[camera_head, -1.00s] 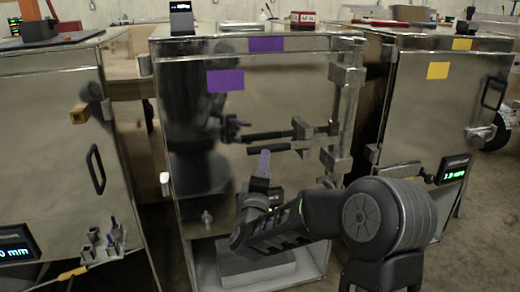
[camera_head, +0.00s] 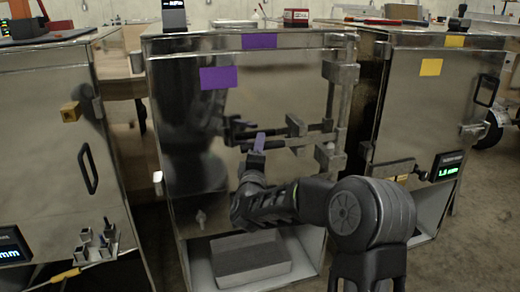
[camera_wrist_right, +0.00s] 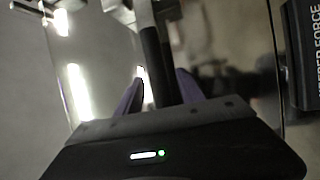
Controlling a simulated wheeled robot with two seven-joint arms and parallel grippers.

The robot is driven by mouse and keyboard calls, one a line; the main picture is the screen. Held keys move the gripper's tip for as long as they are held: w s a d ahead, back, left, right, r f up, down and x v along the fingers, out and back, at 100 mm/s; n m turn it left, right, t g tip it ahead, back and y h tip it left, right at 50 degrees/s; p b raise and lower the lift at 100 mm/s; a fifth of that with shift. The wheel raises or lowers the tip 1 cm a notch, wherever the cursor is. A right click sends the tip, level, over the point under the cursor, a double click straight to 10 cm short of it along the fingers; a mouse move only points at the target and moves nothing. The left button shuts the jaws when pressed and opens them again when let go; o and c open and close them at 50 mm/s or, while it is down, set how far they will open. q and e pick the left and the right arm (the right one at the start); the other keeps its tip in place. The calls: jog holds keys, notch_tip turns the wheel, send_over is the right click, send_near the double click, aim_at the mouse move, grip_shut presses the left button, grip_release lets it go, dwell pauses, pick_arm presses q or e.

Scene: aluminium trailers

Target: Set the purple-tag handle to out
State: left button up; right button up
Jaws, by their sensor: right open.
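The purple-tag door is the shiny metal front in the middle of the head view, with a purple tag (camera_head: 219,78) on it and another purple tag (camera_head: 259,41) on the top edge. Its dark horizontal handle bar (camera_head: 288,142) runs left from the latch hardware near the door's right edge. My right gripper (camera_head: 259,143) is at the bar's left end. In the wrist view its purple-grey fingers (camera_wrist_right: 160,88) are apart, with the dark handle bar (camera_wrist_right: 155,50) running between them. Contact cannot be told. My left gripper is not in view.
A left trailer door (camera_head: 45,140) and a yellow-tag door (camera_head: 430,110) flank the middle one. A small display (camera_head: 448,166) is at the right. Mirror-like panels show reflections of my arm.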

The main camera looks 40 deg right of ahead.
jog(key=shift+w+d+r, duration=0.1)
jog(key=shift+w+d, duration=0.2)
jog(key=shift+c, duration=0.5)
grip_shut()
dwell(0.8)
